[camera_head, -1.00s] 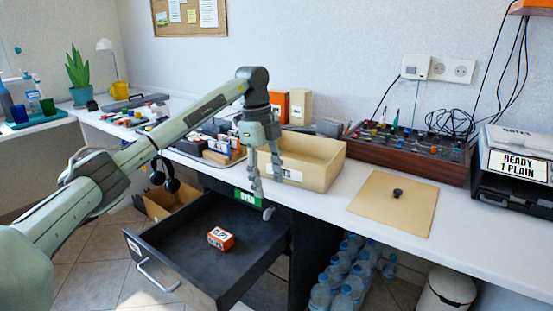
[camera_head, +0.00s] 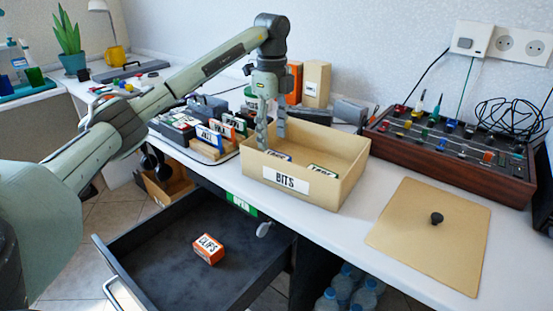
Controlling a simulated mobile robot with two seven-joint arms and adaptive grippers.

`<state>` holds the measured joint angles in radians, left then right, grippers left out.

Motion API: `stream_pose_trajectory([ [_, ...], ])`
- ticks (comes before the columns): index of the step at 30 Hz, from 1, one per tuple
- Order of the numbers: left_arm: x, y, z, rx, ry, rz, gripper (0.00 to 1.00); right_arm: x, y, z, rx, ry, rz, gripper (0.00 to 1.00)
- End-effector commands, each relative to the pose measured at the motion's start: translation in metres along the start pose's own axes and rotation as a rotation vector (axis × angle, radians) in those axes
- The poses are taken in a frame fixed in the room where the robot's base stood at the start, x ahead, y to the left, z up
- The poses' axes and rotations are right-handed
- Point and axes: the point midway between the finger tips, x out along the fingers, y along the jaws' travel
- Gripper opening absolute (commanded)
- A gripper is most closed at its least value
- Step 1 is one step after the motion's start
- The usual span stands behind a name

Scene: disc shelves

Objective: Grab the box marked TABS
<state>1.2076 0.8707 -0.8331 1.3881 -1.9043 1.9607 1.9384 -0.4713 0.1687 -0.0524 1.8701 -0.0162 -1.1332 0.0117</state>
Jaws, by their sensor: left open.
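An open tan bin marked BITS (camera_head: 335,190) stands on the white counter. Inside it lie a small box with a green edge (camera_head: 322,171), whose lettering may read TABS but is too small to be sure, and a blue-edged box (camera_head: 280,156). Both are partly hidden by the bin's front wall. My left gripper (camera_head: 271,142) points down with its fingers apart and empty, at the bin's left rear part, left of the green-edged box. I cannot tell how deep the fingertips are. My right gripper is not in view.
A flat tan lid (camera_head: 428,235) with a black knob lies right of the bin. An open dark drawer (camera_head: 165,255) holds an orange box marked CLIPS (camera_head: 208,249). A rack of cards (camera_head: 215,140) stands left, a wooden tool panel (camera_head: 450,155) behind right.

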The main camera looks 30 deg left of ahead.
Motion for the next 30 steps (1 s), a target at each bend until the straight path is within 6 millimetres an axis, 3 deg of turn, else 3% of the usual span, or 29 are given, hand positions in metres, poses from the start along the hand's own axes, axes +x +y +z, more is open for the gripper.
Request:
stream_pose_trajectory([
  [12,0.055,-0.003,-0.003,0.0,0.0,0.0,0.53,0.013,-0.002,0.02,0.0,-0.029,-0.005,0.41],
  [22,0.063,-0.003,-0.003,0.0,0.0,-0.001,0.53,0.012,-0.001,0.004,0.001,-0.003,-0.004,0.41],
  [30,0.062,-0.003,-0.003,0.0,0.0,-0.001,0.2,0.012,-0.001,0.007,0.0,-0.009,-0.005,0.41],
])
